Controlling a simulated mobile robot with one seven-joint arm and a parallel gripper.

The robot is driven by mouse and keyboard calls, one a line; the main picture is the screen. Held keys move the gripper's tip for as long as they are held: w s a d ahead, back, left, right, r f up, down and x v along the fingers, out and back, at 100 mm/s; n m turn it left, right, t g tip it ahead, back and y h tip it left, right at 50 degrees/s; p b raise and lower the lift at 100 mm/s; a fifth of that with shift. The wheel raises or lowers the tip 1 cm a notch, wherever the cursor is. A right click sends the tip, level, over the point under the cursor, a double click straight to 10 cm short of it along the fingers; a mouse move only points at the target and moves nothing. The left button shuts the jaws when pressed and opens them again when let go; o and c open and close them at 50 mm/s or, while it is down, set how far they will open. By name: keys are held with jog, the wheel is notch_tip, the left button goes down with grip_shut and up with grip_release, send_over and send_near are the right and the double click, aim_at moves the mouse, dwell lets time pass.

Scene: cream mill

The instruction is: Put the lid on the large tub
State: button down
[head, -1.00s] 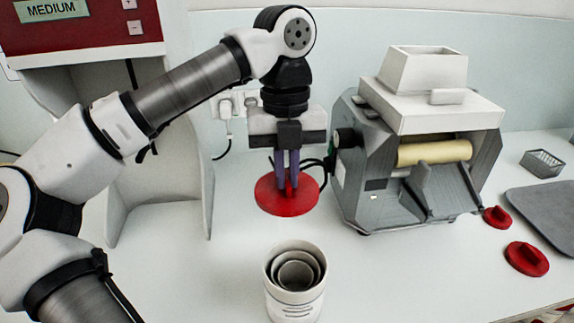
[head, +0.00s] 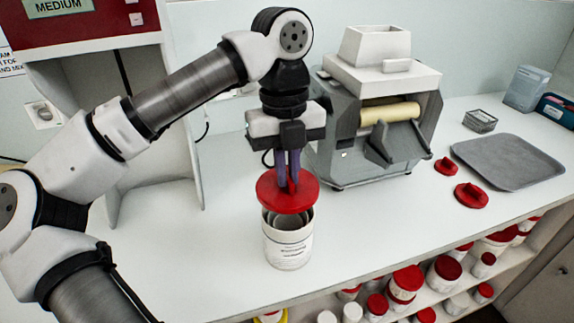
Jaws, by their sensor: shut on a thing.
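A large red lid (head: 288,198) hangs level from my gripper (head: 288,182), which is shut on its raised middle. A white tub (head: 288,246) stands upright on the counter. The lid is over the back part of the tub's mouth in the picture, and the tub's front inside still shows below it. Grey inner rims show inside the tub. I cannot tell whether the lid touches the rim.
Two smaller red lids, one (head: 446,166) behind the other (head: 471,196), lie on the counter (head: 400,222) near a grey tray (head: 512,161). A mill with a roller (head: 385,115) stands behind. Shelves below hold several red-lidded tubs. The counter right of the tub is clear.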

aim_at(288, 190)
jog(key=shift+f+b, duration=1.7)
jog(key=shift+f, duration=0.6)
jog(key=shift+f+b, duration=0.65)
jog(key=shift+b, duration=0.4)
dwell(0.9)
jog(key=c, duration=1)
grip_release()
jog(key=shift+r, duration=0.1)
jog(key=shift+r+p, duration=1.6)
jog(key=shift+r, duration=0.65)
jog(key=shift+c, duration=0.4)
